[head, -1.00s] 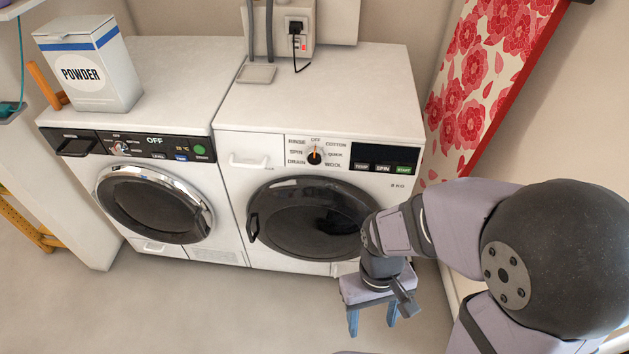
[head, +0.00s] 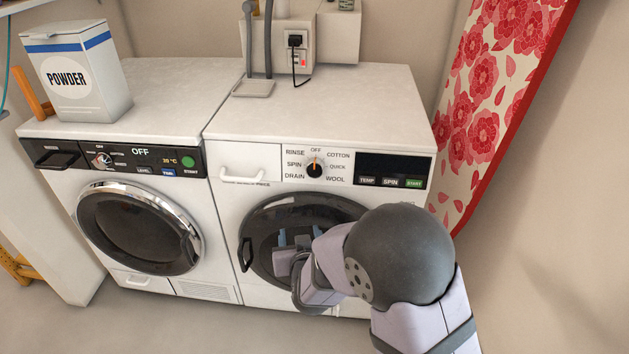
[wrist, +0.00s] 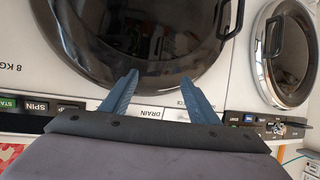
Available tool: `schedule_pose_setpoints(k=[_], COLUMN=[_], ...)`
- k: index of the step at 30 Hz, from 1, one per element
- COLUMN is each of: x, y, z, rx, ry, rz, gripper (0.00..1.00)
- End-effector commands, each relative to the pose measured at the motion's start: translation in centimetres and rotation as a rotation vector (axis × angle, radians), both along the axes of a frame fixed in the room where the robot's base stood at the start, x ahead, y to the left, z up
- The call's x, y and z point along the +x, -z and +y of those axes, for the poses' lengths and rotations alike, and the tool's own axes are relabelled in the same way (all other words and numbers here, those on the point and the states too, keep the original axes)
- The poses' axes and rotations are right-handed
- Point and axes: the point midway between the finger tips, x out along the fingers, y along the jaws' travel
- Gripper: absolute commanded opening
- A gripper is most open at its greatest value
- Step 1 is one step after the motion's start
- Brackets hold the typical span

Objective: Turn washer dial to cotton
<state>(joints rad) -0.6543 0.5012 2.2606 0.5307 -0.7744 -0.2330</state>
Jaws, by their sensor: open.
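The washer dial (head: 314,169) is a round dark knob on the right machine's white control panel. Its orange mark points up at OFF, and the COTTON label (head: 338,155) is to its upper right. My gripper (head: 299,238) is below the dial, in front of the washer's round dark door (head: 262,225), apart from the dial. In the wrist view my gripper (wrist: 160,95) shows two blue fingers spread wide with nothing between them. The DRAIN label (wrist: 154,113) shows between the fingers; the dial is hidden behind the gripper body there.
The left machine (head: 170,84) has a black panel, its own dial (head: 102,160) and a powder box (head: 78,75) on top. The washer's top (head: 320,110) is mostly clear. A floral red-and-white panel (head: 490,110) stands to the right. The door handle (head: 245,254) sticks out at the door's left.

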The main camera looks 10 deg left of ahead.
Motion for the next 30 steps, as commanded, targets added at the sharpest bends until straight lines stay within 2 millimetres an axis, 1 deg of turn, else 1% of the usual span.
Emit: schedule_pose_setpoints(k=[1, 3, 6, 9, 12, 17, 21, 26, 30], x=[1.1, 2.1, 2.9, 3.2, 3.2, 3.3, 3.8, 5.3, 7.2], y=[-1.9, -4.5, -7.6, -9.7, -11.0, -11.2, -11.2, -11.1, -11.1], z=[-0.5, -1.3, -2.2, -2.8, -3.0, -3.1, -3.0, -2.9, -2.7], rx=[0.004, -0.001, -0.014, -0.031, -0.048, -0.073, -0.072, -0.072, -0.071], ry=[0.025, 0.058, 0.095, 0.112, 0.118, 0.114, 0.114, 0.116, 0.116], rz=[-0.084, -0.195, -0.322, -0.412, -0.465, -0.477, -0.477, -0.477, -0.475], gripper=[0.55, 0.55, 0.55, 0.55, 0.55, 0.55, 0.55, 0.55, 0.55])
